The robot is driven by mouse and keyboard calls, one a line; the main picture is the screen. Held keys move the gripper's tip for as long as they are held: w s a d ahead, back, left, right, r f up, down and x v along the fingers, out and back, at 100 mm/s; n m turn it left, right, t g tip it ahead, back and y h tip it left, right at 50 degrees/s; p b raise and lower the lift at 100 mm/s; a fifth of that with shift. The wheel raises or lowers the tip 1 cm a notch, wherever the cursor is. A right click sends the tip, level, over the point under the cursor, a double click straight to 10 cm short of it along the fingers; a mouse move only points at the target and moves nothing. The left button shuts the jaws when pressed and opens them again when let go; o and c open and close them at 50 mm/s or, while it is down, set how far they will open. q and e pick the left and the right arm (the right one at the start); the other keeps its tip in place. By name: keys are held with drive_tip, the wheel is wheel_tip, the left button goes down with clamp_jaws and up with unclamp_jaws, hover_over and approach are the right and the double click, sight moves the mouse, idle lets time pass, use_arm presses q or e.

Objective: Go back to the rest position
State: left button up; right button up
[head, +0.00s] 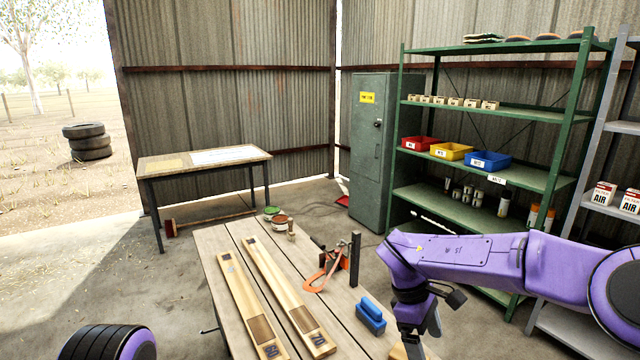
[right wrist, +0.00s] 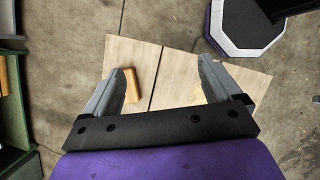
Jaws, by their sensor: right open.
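My right arm, purple with a dark wrist, comes in from the right in the head view. Its gripper (head: 420,336) points down over the near right end of the wooden workbench (head: 222,247). In the right wrist view the two grey fingers of the right gripper (right wrist: 163,75) are wide apart with nothing held between them. A small wooden block (right wrist: 133,86) lies below, beside the left finger in that view. The block's edge also shows by the gripper in the head view (head: 398,352). My left gripper is not in view.
Two long wooden pieces (head: 238,300) lie on the bench. A blue block-like object (head: 371,310), an orange tool (head: 325,275), a dark upright post (head: 355,258) and tins (head: 281,222) are there too. Green shelves (head: 485,116) stand behind my right arm.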

drive_tip(key=s+d+f+n+t+h+b, duration=0.2)
drive_tip(key=s+d+f+n, duration=0.15)
drive_tip(key=f+n, duration=0.6)
drive_tip(key=s+d+f+n+t+h+b, duration=0.25)
drive_tip(key=d+f+n, duration=0.25)
drive_tip(key=f+n, duration=0.5)
drive_tip(key=s+d+f+n+t+h+b, duration=0.2)
drive_tip(key=s+d+f+n+t, duration=0.15)
drive_tip(key=f+n, duration=0.6)
drive_tip(key=s+a+f+n+g+y+b, duration=0.1)
drive_tip(key=s+f+n+y, duration=0.2)
drive_tip(key=s+n, duration=0.7)
drive_tip(key=s+a+f+n+g+y+b, duration=0.1)
drive_tip(key=s+f+n+y+b, duration=0.1)
drive_tip(key=s+f+n+y, duration=0.2)
drive_tip(key=s+f+n, duration=0.3)
drive_tip(key=s+n, duration=0.4)
drive_tip(key=n, duration=0.4)
drive_tip(key=shift+s+a+f+n, duration=0.15)
drive_tip(key=shift+s+a+n, duration=0.1)
drive_tip(key=shift+a+n, duration=0.05)
drive_tip(key=shift+c, duration=0.3)
